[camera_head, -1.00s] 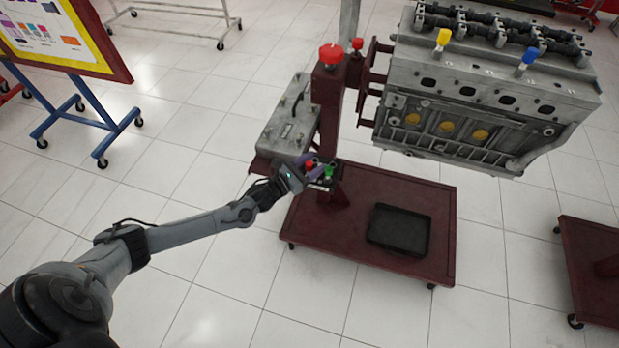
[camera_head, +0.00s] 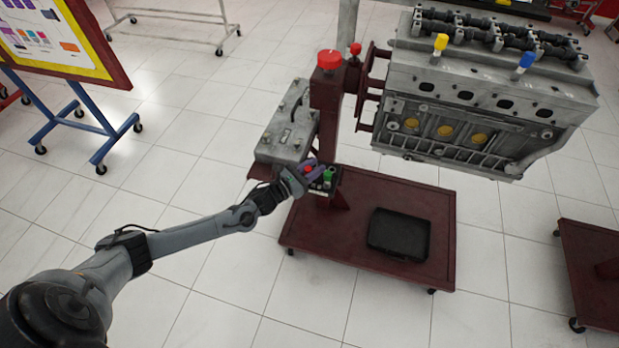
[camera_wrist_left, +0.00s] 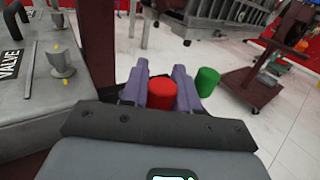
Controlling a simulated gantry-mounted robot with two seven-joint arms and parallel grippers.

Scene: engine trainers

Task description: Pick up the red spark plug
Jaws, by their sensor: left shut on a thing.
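The red spark plug (camera_head: 308,169) stands beside the engine stand's post in the head view. In the left wrist view its red top (camera_wrist_left: 162,93) sits between the two purple fingers. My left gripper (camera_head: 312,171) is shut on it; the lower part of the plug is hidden. A green spark plug (camera_head: 328,177) stands just right of the gripper, apart from it, and also shows in the left wrist view (camera_wrist_left: 207,81). My right gripper is in neither view.
The engine block (camera_head: 480,100), with a yellow plug (camera_head: 441,42) and a blue plug (camera_head: 525,60) on top, hangs right of the post (camera_head: 326,110). A grey box marked VALVE (camera_head: 287,130) is close left. A black tray (camera_head: 398,232) lies on the stand's base.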

